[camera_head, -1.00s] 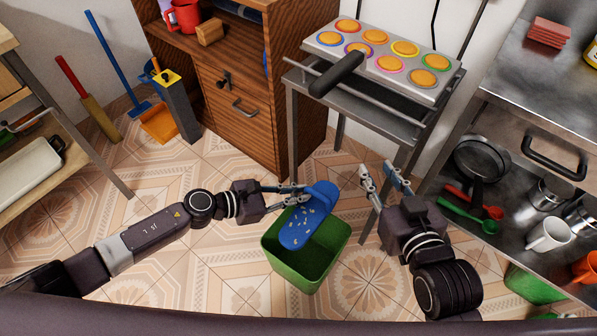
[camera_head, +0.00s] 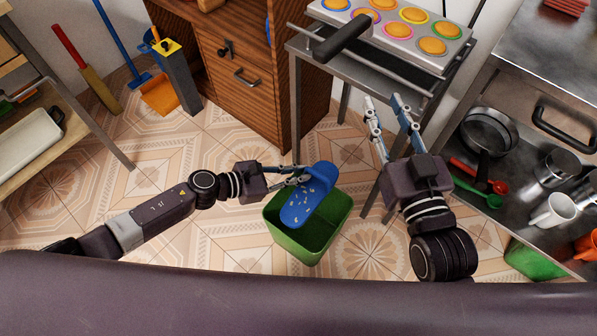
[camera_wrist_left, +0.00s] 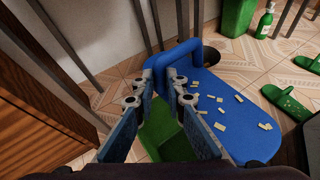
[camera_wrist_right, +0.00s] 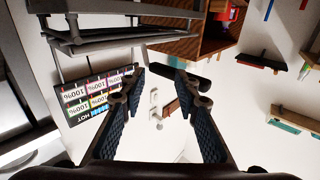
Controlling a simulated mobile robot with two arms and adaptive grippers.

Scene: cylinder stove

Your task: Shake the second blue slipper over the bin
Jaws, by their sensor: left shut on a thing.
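The blue slipper (camera_head: 305,204) is held over the green bin (camera_head: 322,246), tilted, with several small pale bits on its sole. It also shows in the left wrist view (camera_wrist_left: 222,108), with the bits (camera_wrist_left: 226,123) on it. My left gripper (camera_head: 302,177) is shut on the slipper at its strap side. The bin's opening is directly below the slipper; part of the bin is hidden by it. My right gripper (camera_head: 383,115) is open and empty, to the right of the bin near the stand's legs.
A metal stand (camera_head: 330,59) with a tray of round coloured items (camera_head: 395,32) is behind the bin. A wooden cabinet (camera_head: 245,75) stands at back left. Steel shelves with pans (camera_head: 487,132) are at right. Green slippers (camera_wrist_left: 290,104) lie on the floor.

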